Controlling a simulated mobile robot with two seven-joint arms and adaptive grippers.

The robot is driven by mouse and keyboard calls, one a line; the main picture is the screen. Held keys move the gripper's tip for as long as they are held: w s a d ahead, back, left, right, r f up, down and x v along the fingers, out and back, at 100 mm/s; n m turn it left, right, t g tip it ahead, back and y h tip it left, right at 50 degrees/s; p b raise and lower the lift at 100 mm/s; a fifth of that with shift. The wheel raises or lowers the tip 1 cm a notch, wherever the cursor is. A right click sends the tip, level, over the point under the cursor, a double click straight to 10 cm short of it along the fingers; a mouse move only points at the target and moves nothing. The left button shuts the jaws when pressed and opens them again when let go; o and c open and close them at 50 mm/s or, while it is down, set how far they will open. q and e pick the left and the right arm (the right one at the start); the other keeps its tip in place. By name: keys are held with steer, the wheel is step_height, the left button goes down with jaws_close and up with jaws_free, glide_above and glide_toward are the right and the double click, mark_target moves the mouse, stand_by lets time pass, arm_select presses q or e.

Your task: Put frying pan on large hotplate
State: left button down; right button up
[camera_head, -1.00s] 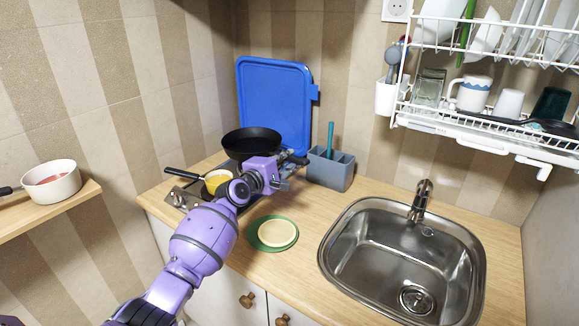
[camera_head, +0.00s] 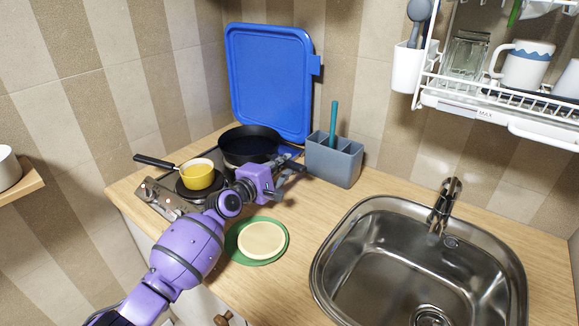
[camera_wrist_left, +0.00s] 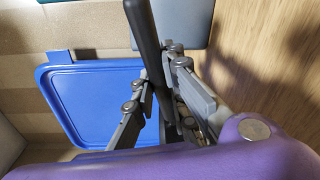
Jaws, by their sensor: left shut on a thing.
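The black frying pan (camera_head: 249,140) is over the back of the hob, in front of the blue lid. My left gripper (camera_head: 291,166) is to its right and shut on its handle. In the left wrist view, the dark handle (camera_wrist_left: 147,42) runs between the fingers (camera_wrist_left: 158,75). I cannot tell whether the pan's base touches the large hotplate, which is hidden beneath it. The hob (camera_head: 160,197) shows its knobs at the front left. My right gripper is not in view.
A yellow saucepan (camera_head: 197,178) sits on the front hotplate, its handle pointing left. The blue lid (camera_head: 268,80) stands upright behind. A grey utensil holder (camera_head: 334,160) is close right of my gripper. A green-rimmed plate (camera_head: 235,246) and the sink (camera_head: 335,270) are nearer.

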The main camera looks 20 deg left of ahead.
arm_select(q)
steer(key=shift+s+r, duration=0.25)
steer(key=shift+r, duration=0.15)
steer(key=shift+w+a+f, duration=0.1)
steer(key=shift+f, duration=0.05)
steer(key=c, duration=2.2)
jaws_free()
steer(key=shift+f, duration=0.3)
steer(key=o, duration=0.4)
steer(key=shift+r, duration=0.15)
steer(key=shift+o, duration=0.2)
steer(key=shift+r, duration=0.1)
steer(key=p+v, duration=0.1)
steer(key=v, duration=1.1)
